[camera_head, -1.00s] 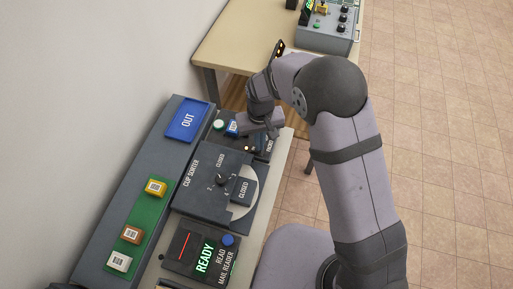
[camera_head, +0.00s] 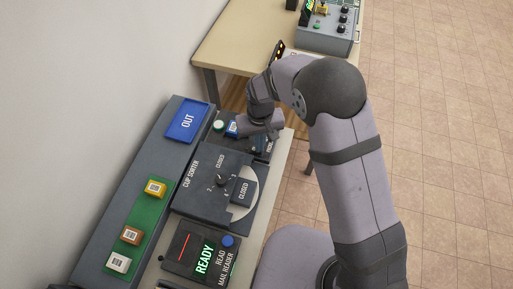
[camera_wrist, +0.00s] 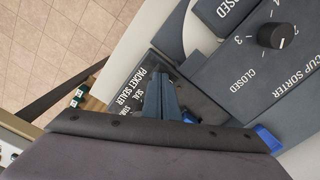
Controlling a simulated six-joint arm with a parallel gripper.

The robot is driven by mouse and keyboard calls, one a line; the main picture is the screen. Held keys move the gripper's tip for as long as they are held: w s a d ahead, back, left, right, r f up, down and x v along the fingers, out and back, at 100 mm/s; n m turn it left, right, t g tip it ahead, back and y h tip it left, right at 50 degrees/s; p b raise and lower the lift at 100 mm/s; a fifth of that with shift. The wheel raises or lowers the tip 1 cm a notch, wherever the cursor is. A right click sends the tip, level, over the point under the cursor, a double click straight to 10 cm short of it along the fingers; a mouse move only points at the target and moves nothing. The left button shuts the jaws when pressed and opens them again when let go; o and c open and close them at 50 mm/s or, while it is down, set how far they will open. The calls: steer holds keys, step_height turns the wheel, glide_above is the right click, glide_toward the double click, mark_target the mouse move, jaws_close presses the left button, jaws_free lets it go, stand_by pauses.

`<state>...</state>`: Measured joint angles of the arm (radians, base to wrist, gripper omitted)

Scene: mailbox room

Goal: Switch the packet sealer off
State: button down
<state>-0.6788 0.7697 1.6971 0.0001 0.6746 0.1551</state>
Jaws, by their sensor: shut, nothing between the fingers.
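The packet sealer (camera_head: 262,147) is a dark panel at the far end of the bench, beyond the cup sorter. A round pale green-white button (camera_head: 219,125) and a small blue item (camera_head: 232,129) show on its left side. In the wrist view the sealer panel (camera_wrist: 127,98) carries the words PACKET SEALER and SEAL, with another label partly cut off. My gripper (camera_head: 264,130) is over the sealer and hides much of it. In the wrist view my gripper (camera_wrist: 160,80) is shut and empty, close over the panel. The off control cannot be made out, nor can contact.
The cup sorter (camera_head: 205,170) with its dial stands beside the sealer, and the mail reader (camera_head: 190,255) is nearer. A blue OUT tray (camera_head: 180,134) and a green strip (camera_head: 133,248) with several coded blocks lie left. Another table (camera_head: 225,45) stands beyond.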

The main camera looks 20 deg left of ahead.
step_height(320, 180, up, 7)
steer(key=p, duration=0.4)
steer(key=shift+f+p, duration=0.15)
steer(key=shift+p, duration=0.25)
stand_by(0.4)
steer(key=s+d+n+g+h, duration=0.1)
steer(key=s+d+g+h, duration=0.15)
steer(key=s+d, duration=1)
steer(key=d+r+m+t+y, duration=0.1)
steer(key=d+r+m, duration=0.2)
steer(key=d, duration=0.5)
steer(key=d+r+m+t+y+b, duration=0.1)
steer(key=d+r+m, duration=0.3)
steer(key=d+r, duration=0.2)
steer(key=shift+s+d, duration=0.2)
steer(key=shift+d, duration=0.7)
